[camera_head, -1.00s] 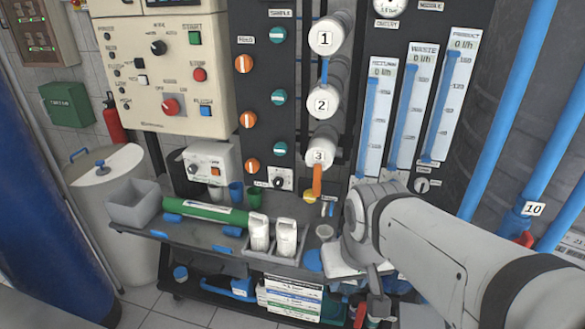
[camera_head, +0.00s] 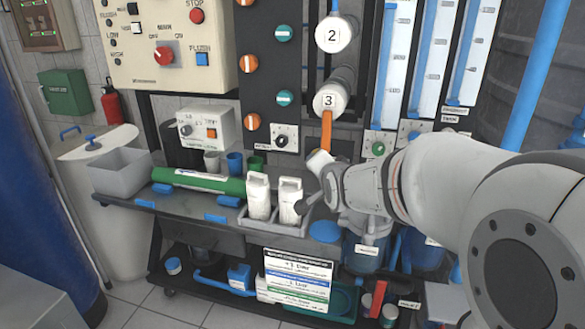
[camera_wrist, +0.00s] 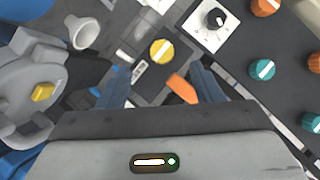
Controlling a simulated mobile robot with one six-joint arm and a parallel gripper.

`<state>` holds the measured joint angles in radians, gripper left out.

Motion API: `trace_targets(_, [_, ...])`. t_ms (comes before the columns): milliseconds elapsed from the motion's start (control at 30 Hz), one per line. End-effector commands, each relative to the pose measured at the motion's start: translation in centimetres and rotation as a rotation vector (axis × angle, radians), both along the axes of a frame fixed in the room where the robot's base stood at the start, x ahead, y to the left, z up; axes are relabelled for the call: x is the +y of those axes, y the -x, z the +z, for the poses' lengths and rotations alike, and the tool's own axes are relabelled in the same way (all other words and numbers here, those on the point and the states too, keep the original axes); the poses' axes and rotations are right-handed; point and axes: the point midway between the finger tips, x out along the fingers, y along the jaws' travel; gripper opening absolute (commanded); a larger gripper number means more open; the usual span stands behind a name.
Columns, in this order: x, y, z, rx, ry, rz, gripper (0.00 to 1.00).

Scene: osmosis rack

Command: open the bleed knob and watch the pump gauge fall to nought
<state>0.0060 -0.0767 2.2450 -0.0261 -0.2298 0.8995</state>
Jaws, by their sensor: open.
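A yellow knob (camera_wrist: 162,51) with a pale stripe shows in the wrist view, on the dark panel below a black knob on a white plate (camera_wrist: 214,21). I cannot read a label that marks it as the bleed knob. My gripper (camera_wrist: 161,76) is open, its two dark fingers apart. The yellow knob lies just beyond the fingertips, roughly between them, with no contact visible. An orange pipe end (camera_wrist: 181,88) shows near the right finger. In the head view my gripper (camera_head: 304,204) is mostly hidden by my wrist. No pump gauge shows in either view now.
Teal and orange knobs (camera_wrist: 262,70) line the panel.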

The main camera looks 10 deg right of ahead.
Motion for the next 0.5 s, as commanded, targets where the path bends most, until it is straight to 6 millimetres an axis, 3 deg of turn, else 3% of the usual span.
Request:
trace_targets(33, [-0.2, -1.0, -1.6, -0.040, -0.039, -0.030, 0.59])
trace_targets(200, [-0.7, -2.8, -1.6, -0.137, -0.111, -0.084, 0.59])
trace_targets(500, [-1.1, -6.0, -2.0, -0.158, -0.131, -0.098, 0.59])
